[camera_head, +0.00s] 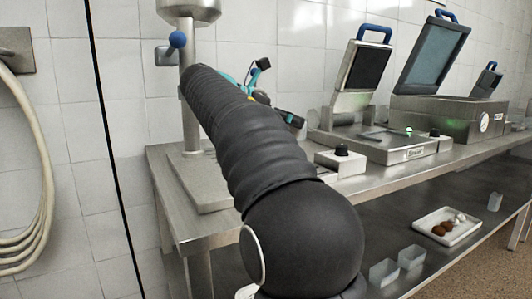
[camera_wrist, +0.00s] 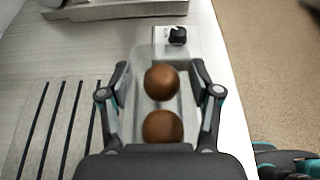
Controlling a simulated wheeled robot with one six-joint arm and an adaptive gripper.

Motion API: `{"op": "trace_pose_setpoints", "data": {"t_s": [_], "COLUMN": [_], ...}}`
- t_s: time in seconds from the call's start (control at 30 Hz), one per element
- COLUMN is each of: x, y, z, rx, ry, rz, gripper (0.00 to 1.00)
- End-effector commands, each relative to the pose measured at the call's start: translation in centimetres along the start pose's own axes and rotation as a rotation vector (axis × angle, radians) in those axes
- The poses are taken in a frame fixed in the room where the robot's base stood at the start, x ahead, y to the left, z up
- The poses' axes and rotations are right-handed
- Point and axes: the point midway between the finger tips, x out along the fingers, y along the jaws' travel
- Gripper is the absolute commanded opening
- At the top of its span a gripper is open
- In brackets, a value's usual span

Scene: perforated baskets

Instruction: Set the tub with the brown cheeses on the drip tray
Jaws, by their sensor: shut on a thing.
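The clear tub (camera_wrist: 187,104) with two brown cheeses (camera_wrist: 161,82) sits between the fingers of my gripper (camera_wrist: 160,70) in the wrist view. My gripper is shut on the tub's sides. A flat plate with long dark slots, seemingly the drip tray (camera_wrist: 36,130), lies left of the tub on the steel table. The tub is beside the slotted plate, not over it; its height above the table is unclear. In the head view my arm hides the tub and most of the gripper.
A control box with a black knob (camera_wrist: 177,36) is just beyond the tub. The table's right edge is close. Open-lidded machines (camera_head: 380,145) stand along the table. On the lower shelf are a white tray (camera_head: 462,236) with brown and white balls, and empty clear tubs (camera_head: 384,273).

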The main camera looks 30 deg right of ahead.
Motion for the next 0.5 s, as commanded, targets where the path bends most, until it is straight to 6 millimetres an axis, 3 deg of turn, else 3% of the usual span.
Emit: {"op": "trace_pose_setpoints", "data": {"t_s": [0.2,0.5], "x": [-2.3,-2.6], "y": [1.6,2.0], "z": [-3.4,-5.2], "rx": [-0.003,-0.003], "ry": [-0.001,-0.001], "rz": [0.004,0.002], "gripper": [0.31,0.31]}}
